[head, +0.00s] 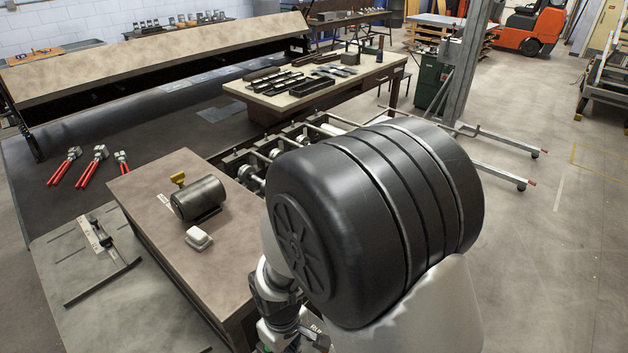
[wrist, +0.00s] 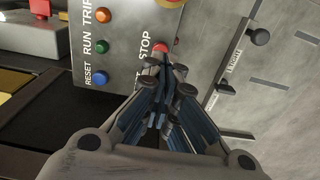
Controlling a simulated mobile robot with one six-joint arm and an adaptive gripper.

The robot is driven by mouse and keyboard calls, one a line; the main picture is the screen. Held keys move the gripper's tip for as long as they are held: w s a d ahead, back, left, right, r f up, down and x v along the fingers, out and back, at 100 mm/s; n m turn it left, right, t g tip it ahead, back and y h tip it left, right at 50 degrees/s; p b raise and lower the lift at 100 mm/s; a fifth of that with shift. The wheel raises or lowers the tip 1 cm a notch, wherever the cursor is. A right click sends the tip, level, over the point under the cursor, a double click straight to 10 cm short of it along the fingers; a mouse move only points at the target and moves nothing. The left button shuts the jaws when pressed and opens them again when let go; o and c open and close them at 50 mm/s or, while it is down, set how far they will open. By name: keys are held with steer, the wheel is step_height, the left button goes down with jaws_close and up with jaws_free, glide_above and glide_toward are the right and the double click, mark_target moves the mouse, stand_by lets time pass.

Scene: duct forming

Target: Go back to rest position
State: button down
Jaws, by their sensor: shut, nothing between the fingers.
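In the wrist view my gripper (wrist: 165,82) has its fingers drawn together, with nothing between them. Its tips are in front of a grey control panel (wrist: 118,62), close to the red STOP button (wrist: 160,47), which they partly cover. I cannot tell whether they touch it. The panel also has a blue RESET button (wrist: 99,78), a green RUN button (wrist: 102,47) and an orange TRIP button (wrist: 102,15).
In the head view a brown-topped bench (head: 165,232) holds a dark motor (head: 199,198) beside my arm. A roller machine (head: 250,168) stands behind it. A tool table (head: 335,98) is further back. Red-handled tools (head: 92,165) lie at left. The floor at right (head: 560,240) is mostly clear.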

steer(key=d+r+m+t+b, duration=0.2)
steer(key=d+r+m+b, duration=0.25)
steer(key=d+r, duration=0.6)
steer(key=s+d+r+m+t+b, duration=0.2)
steer(key=s+d+r+m+b, duration=0.3)
steer(key=s+d, duration=0.4)
steer(key=shift+s+d+t+b, duration=0.15)
steer(key=shift+d+t+b, duration=0.15)
steer(key=shift+d, duration=0.2)
steer(key=shift+r+m, duration=0.1)
steer(key=shift+m, duration=0.15)
